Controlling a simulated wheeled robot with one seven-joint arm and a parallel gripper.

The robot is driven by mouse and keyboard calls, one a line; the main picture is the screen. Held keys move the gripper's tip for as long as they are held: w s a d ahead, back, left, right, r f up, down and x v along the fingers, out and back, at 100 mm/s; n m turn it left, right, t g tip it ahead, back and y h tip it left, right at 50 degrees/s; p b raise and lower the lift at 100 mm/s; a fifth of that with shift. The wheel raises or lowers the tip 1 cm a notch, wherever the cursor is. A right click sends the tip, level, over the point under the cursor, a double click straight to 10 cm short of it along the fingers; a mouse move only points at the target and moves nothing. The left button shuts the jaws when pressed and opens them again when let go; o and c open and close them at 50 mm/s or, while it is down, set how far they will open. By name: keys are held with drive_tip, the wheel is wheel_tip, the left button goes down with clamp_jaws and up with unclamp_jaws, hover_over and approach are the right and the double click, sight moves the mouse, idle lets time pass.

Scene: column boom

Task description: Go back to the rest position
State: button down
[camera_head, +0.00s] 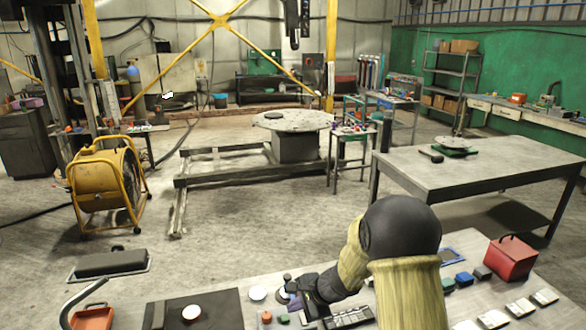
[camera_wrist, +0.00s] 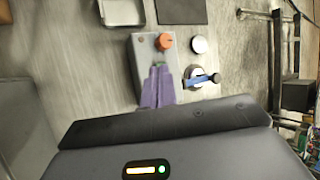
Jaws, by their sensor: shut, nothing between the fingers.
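My gripper (camera_wrist: 159,68) shows in the wrist view with its two purple fingers together and nothing between them. The fingertips are over a grey block or panel (camera_wrist: 145,62) with an orange round piece (camera_wrist: 165,41) on it. A small green bit shows at the tips; I cannot tell whether they touch it. In the head view my arm reaches down over the near worktable (camera_head: 390,318), and my own arm hides much of the gripper there.
A white disc (camera_wrist: 199,44) and a blue-handled item (camera_wrist: 200,78) lie close right of the fingers. A red box (camera_head: 510,259) stands on the worktable's right side. A yellow fan (camera_head: 105,185) stands on the floor at left. Open floor lies beyond the worktable.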

drive_tip(key=s+d+r+n+h, duration=0.3)
drive_tip(key=s+d+n, duration=0.3)
drive_tip(key=s, duration=0.5)
drive_tip(key=s+d+r+n+g+h, duration=0.1)
drive_tip(key=s+d+r+n+h, duration=0.3)
drive_tip(key=s+d, duration=0.5)
drive_tip(key=s+r+n, duration=0.1)
drive_tip(key=s+n, duration=0.1)
drive_tip(key=shift+r+n, duration=0.15)
drive_tip(key=shift+n, duration=0.25)
drive_tip(key=shift+w, duration=0.1)
idle(0.9)
